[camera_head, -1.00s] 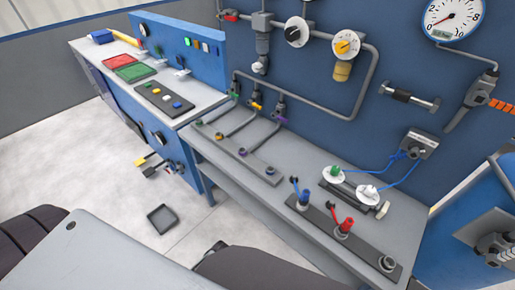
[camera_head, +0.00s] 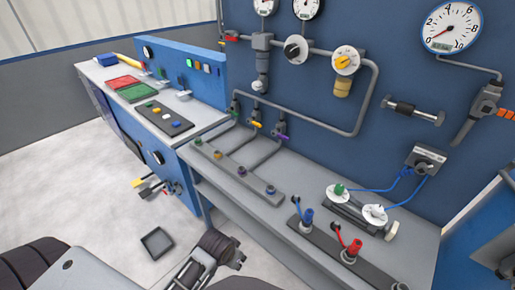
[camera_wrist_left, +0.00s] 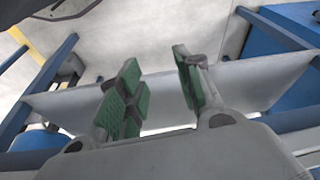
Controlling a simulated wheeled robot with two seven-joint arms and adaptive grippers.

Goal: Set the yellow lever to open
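The yellow lever (camera_head: 257,124) is the middle one of three small valve levers on thin pipes above the bench. My left gripper (camera_head: 236,257) is low in the head view, in front of the bench and well away from the lever. In the left wrist view the gripper (camera_wrist_left: 158,90) has its green-padded fingers apart with nothing between them. The lever does not show there. My right gripper cannot be made out.
The grey bench (camera_head: 222,185) carries a strip of coloured sockets (camera_head: 238,172) in front of the levers. Dials and pipes fill the blue wall behind. A side cabinet (camera_head: 150,122) stands left. A small dark tray (camera_head: 157,242) lies on the floor.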

